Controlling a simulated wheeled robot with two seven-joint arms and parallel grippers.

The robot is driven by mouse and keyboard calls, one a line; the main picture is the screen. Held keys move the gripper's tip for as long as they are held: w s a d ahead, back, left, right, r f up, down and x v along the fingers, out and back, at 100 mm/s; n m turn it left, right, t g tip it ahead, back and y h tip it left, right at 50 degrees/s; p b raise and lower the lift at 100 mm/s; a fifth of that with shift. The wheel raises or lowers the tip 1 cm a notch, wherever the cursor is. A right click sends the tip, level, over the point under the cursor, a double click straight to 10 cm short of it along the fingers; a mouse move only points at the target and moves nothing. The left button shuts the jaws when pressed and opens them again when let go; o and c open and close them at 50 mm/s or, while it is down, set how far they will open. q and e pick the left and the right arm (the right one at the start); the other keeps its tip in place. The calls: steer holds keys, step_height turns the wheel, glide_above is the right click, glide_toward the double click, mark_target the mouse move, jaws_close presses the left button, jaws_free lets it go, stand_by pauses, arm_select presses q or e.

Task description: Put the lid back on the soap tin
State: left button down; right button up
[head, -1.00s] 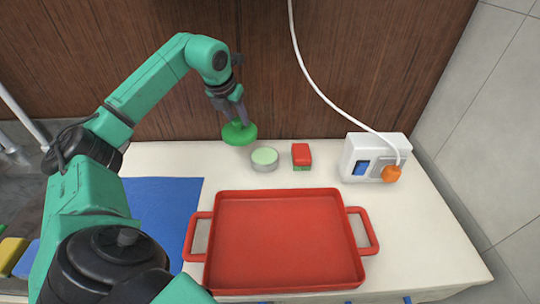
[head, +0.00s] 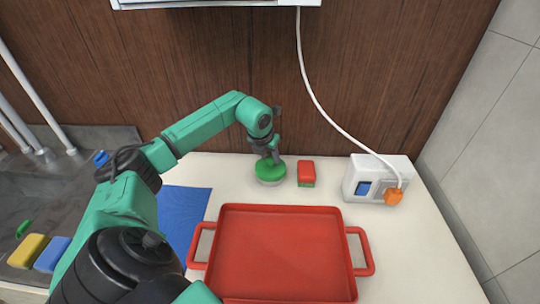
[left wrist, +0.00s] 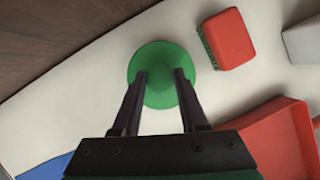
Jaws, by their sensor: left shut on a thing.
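The green round lid (head: 270,167) is on top of the soap tin (head: 269,182), whose pale metal side shows just below it in the head view. I cannot tell whether the lid is fully seated. My left gripper (head: 271,158) is shut on the lid's top from above. In the left wrist view, the lid (left wrist: 162,66) shows between and beyond the two dark fingers (left wrist: 163,78) and hides the tin. My right gripper is not in view.
A red and green brush or sponge (head: 306,173) stands just right of the tin. A red tray (head: 222,262) lies in front, a blue cloth (head: 187,212) to the left. A white socket box (head: 375,175) with an orange plug (head: 393,197) stands at the right. The wooden wall is behind.

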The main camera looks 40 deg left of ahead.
arm_select(q)
steer(key=shift+f, duration=0.35)
steer(key=shift+f+b, duration=0.25)
steer(key=shift+b, duration=0.25)
steer(key=shift+c, duration=2.2)
jaws_free()
steer(key=shift+r, duration=0.1)
steer(key=shift+r+p, duration=0.35)
steer(key=shift+p, duration=0.1)
steer(key=b+v, duration=0.2)
steer(key=v, duration=1)
steer(key=shift+r, duration=0.2)
